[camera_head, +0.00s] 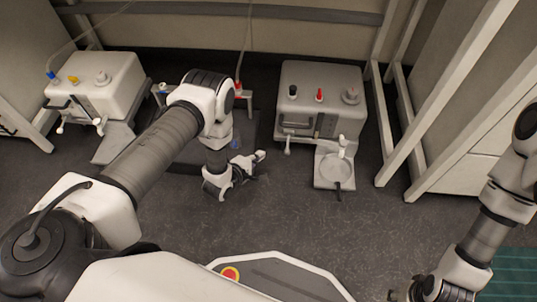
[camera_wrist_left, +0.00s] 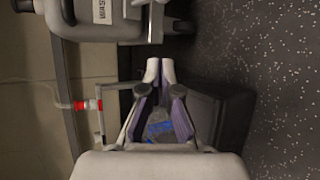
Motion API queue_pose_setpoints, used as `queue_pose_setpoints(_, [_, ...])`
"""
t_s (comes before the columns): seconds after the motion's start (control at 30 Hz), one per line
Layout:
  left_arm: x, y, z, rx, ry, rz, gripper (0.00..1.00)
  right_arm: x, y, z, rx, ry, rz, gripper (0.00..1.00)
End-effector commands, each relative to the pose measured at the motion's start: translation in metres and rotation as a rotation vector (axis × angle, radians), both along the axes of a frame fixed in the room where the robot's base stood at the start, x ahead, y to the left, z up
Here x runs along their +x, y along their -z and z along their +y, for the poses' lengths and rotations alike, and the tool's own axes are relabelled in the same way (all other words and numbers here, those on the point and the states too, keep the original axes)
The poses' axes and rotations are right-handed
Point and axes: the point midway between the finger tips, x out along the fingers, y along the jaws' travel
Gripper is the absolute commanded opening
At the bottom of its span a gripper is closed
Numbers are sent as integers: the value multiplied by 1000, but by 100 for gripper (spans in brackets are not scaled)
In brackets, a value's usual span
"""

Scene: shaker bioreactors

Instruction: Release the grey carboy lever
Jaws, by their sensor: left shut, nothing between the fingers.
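A light grey carboy (camera_head: 322,90) with black, red and grey caps stands at the centre right. A small white lever or tap (camera_head: 288,145) hangs at its lower front left. Another white fitting (camera_head: 342,147) stands above a stand with a round dish. In the left wrist view the carboy's labelled front (camera_wrist_left: 105,12) is at the top, with a pale fitting (camera_wrist_left: 157,22) beside it. My left gripper (camera_head: 259,157) is shut and empty, left of the lever and apart from it; its fingertips also show in the wrist view (camera_wrist_left: 158,68). My right gripper (camera_head: 412,291) is partly cut off at the bottom edge.
A second carboy (camera_head: 100,78) with blue, yellow and white caps stands at the far left on a stand. A dark box (camera_head: 190,150) lies behind my left arm. White frame posts (camera_head: 440,90) rise at the right. The floor (camera_head: 290,215) in front is clear.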

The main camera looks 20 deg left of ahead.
Motion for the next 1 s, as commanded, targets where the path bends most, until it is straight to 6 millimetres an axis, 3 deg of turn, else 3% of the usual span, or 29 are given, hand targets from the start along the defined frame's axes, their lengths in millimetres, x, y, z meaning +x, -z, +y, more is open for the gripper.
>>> queue_pose_setpoints(0.43, [84, 44, -20, 0, 1, -3, 0, 2, 60, -1, -1, 7, -4, 40])
queue_pose_setpoints(0.63, [66, 28, -47, -2, 1, 0, 0, 2, 64, -1, -1, 9, -6, 40])
queue_pose_setpoints(1.0, [63, 24, -52, 0, 0, 0, 0, 2, 64, -1, -1, 9, -6, 40])
